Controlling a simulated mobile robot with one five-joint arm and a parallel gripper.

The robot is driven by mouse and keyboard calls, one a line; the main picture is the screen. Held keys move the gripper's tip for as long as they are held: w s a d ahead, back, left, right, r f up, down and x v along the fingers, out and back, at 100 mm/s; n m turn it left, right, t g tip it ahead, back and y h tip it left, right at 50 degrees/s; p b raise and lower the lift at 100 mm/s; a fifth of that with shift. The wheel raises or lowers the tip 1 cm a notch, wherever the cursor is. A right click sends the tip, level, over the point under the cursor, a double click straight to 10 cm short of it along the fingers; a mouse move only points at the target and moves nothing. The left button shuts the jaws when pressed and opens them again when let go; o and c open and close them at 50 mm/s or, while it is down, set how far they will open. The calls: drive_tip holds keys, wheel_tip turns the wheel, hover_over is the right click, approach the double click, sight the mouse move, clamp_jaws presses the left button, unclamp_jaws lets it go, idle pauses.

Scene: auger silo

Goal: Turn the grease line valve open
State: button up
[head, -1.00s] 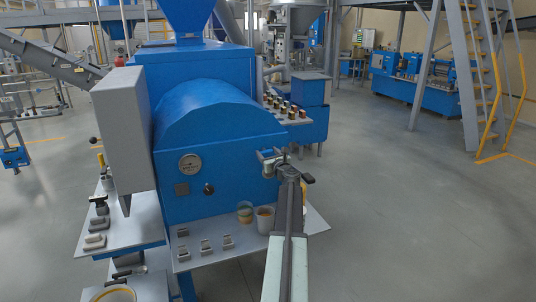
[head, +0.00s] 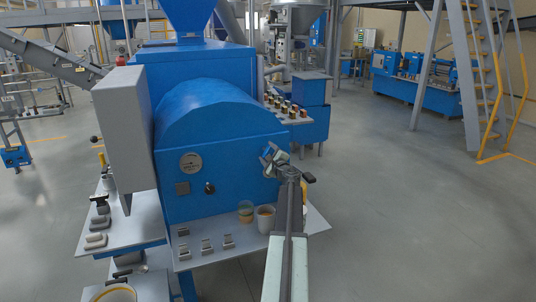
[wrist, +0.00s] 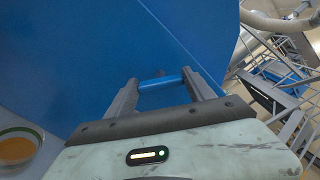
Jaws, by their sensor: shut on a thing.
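My gripper (head: 272,157) is at the right side of the blue machine's rounded front, with its wrist rolled over at a slant. In the wrist view my gripper (wrist: 161,88) has its two fingers closed on the ends of a short blue bar, which I take to be the grease line valve handle (wrist: 161,83). A small dark reddish part shows just behind the bar. In the head view the gripper hides the valve. The valve's body and pipe cannot be made out.
The blue machine (head: 220,125) carries a gauge (head: 191,163) and a black knob (head: 209,188). A grey cabinet (head: 122,130) stands out at left. The floor at right is clear.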

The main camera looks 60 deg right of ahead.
drive_tip(key=n, duration=0.6)
drive_tip(key=shift+f+n, duration=0.15)
drive_tip(key=shift+n, duration=0.15)
idle(0.3)
drive_tip(key=o, duration=1.4)
drive_tip(key=shift+s, duration=0.1)
drive_tip(key=v, duration=0.7)
drive_tip(key=shift+s+a, duration=0.25)
drive_tip(key=shift+s, duration=0.05)
